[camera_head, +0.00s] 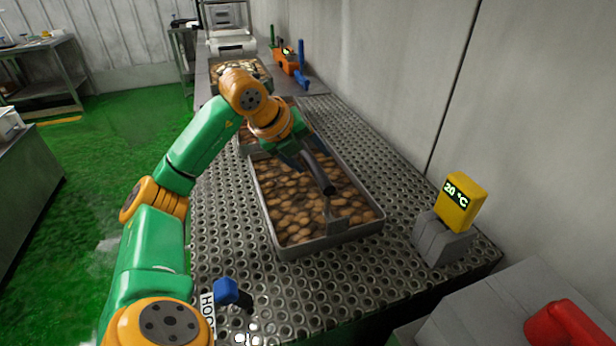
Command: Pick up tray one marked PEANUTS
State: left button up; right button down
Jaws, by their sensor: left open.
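A long metal tray (277,241) of brown, nut-like pieces lies on the perforated steel table. No PEANUTS marking is legible on it. A dark cylindrical handle (319,173) slants above the pieces, with a grey metal part (335,220) near the tray's front end; it looks like a scoop. My left gripper (303,155) is open over the tray's far part, close to the upper end of the dark handle. I cannot tell whether it touches the handle. My left arm hides part of the tray's far end. My right gripper is out of view.
A second tray (244,141) lies just behind, partly hidden by my arm, and another tray (240,66) stands farther back. A yellow 20 °C display (459,203) stands at right. An orange device (289,63) sits by the wall. The table (225,200) is clear left of the tray.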

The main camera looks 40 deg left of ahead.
aim_at(314, 190)
pick_arm(q)
jog(key=x, duration=0.3)
jog(key=shift+f, duration=0.15)
jog(key=shift+s, duration=0.1)
grip_shut()
dwell(1.1)
